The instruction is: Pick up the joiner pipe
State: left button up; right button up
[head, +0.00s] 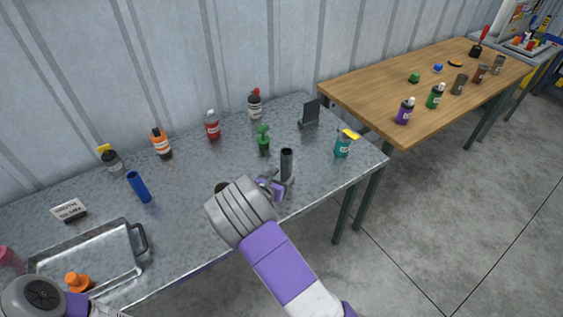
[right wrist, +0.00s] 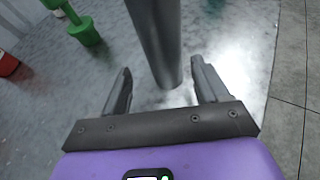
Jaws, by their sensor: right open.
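A dark grey pipe (head: 287,160), which I take to be the joiner pipe, stands upright on the metal table near its front right part. In the right wrist view the pipe (right wrist: 157,38) rises between and just beyond the two fingers. My right gripper (head: 280,184) is open at the pipe's lower part, with a finger on either side; its open jaws also show in the right wrist view (right wrist: 162,82). There is a visible gap between fingers and pipe.
A green object (head: 263,140) stands behind the pipe, and a teal bottle (head: 342,149) to its right. A black stand (head: 310,114) is farther back. A blue cylinder (head: 138,187) and a metal tray (head: 75,242) are left. A wooden table (head: 385,95) stands at the right.

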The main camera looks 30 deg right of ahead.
aim_at(288, 172)
jog(key=shift+d+f, duration=0.15)
jog(key=shift+d, duration=0.35)
jog(key=b+x, duration=0.1)
jog(key=x, duration=0.4)
jog(key=shift+d, duration=0.1)
jog(key=shift+c, duration=0.5)
